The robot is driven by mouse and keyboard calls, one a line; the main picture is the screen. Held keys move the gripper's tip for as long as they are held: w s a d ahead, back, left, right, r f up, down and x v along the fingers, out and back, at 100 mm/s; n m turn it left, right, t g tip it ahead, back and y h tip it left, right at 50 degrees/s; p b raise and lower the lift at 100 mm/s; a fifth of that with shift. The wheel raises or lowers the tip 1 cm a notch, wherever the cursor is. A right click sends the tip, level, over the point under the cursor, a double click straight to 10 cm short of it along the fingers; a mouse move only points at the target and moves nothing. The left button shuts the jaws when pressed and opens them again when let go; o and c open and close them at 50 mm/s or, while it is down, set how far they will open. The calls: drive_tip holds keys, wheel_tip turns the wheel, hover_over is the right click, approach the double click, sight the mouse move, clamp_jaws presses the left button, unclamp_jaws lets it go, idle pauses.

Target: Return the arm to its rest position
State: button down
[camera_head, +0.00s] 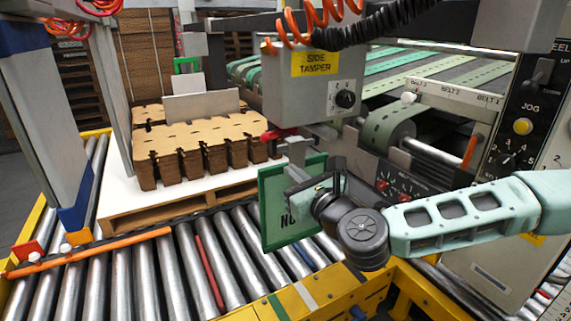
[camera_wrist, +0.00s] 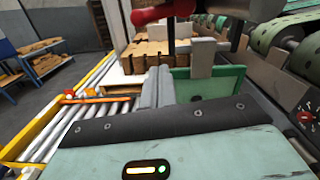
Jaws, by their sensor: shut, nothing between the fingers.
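My arm comes in from the right of the head view. My gripper (camera_head: 298,174) is close to the top edge of a green framed sign (camera_head: 289,212). In the wrist view my grey fingers (camera_wrist: 158,84) are together with nothing between them. The green sign (camera_wrist: 222,84) is just right of them there. I cannot tell whether gripper and sign touch. Part of the sign's lettering and its right side are hidden behind my wrist.
Stacked brown blanks (camera_head: 205,143) lie on a white sheet over a wooden pallet (camera_head: 180,206) on the roller conveyor (camera_head: 130,275). The side tamper box (camera_head: 314,85) hangs above and behind my gripper. A control panel (camera_head: 520,130) and green belts stand at the right.

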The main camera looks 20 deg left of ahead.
drive_tip(key=s+d+f+n+g, duration=0.1)
drive_tip(key=s+f+n+g, duration=0.25)
drive_tip(key=s+n, duration=0.4)
drive_tip(key=s+d+f+n+g, duration=0.25)
drive_tip(key=s+n+g, duration=0.25)
drive_tip(key=s+n, duration=0.25)
drive_tip(key=s+d+f+n+g+h, duration=0.1)
drive_tip(key=s+d+f+n+h, duration=0.2)
drive_tip(key=d+n, duration=0.35)
drive_tip(key=s+d+f+n+g+h, duration=0.1)
drive_tip(key=s+d+n+g+h, duration=0.1)
drive_tip(key=s+d+n+h, duration=0.4)
drive_tip(key=s+d+r+n+h, duration=0.2)
drive_tip(key=d+r, duration=0.2)
drive_tip(key=d, duration=0.4)
drive_tip(key=s+d+r+n+h, duration=0.2)
drive_tip(key=d+r, duration=0.1)
drive_tip(key=d, duration=0.6)
wheel_tip(320, 180, up, 22)
drive_tip(key=p, duration=2.2)
drive_tip(key=shift+a+r+p, duration=0.15)
drive_tip(key=shift+a+p, duration=0.2)
